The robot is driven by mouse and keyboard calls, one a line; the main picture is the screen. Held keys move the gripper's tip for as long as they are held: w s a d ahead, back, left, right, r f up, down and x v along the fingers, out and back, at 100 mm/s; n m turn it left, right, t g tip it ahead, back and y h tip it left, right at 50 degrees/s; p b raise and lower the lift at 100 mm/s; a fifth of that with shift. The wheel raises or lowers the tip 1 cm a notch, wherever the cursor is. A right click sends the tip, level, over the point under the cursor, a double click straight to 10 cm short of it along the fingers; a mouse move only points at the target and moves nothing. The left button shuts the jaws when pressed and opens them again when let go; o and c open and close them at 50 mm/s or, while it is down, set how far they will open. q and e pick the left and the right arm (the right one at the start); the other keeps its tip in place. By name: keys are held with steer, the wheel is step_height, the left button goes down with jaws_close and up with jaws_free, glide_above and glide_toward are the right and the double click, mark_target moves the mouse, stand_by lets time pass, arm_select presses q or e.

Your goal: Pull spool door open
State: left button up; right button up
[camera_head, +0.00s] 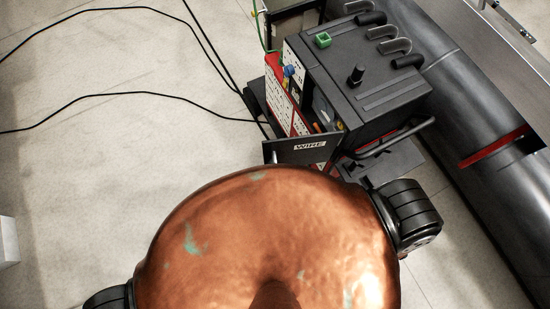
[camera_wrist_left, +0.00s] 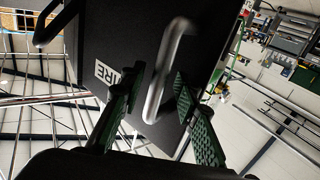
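The spool door (camera_head: 290,152) is a dark panel labelled WIRE on the black machine (camera_head: 365,85). In the head view it stands out to the left from the machine's near corner, apparently ajar. In the left wrist view the door (camera_wrist_left: 118,40) fills the middle, with a curved metal bar handle (camera_wrist_left: 157,90) on it. My left gripper (camera_wrist_left: 158,92) has its green-padded fingers on either side of the handle, with visible gaps, so it looks open around it. Whether a pad touches the handle is unclear. My left gripper is hidden in the head view. My right gripper is not in view.
A large black pontoon tube (camera_head: 470,110) with a red band runs along the right of the machine. Black cables (camera_head: 120,95) lie on the pale floor at the left. A green block (camera_head: 323,40) and a knob sit on the machine's top. The left floor is mostly clear.

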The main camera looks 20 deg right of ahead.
arm_select(q)
steer(key=v, duration=1.1)
steer(key=shift+s, duration=0.2)
steer(key=shift+a, duration=0.1)
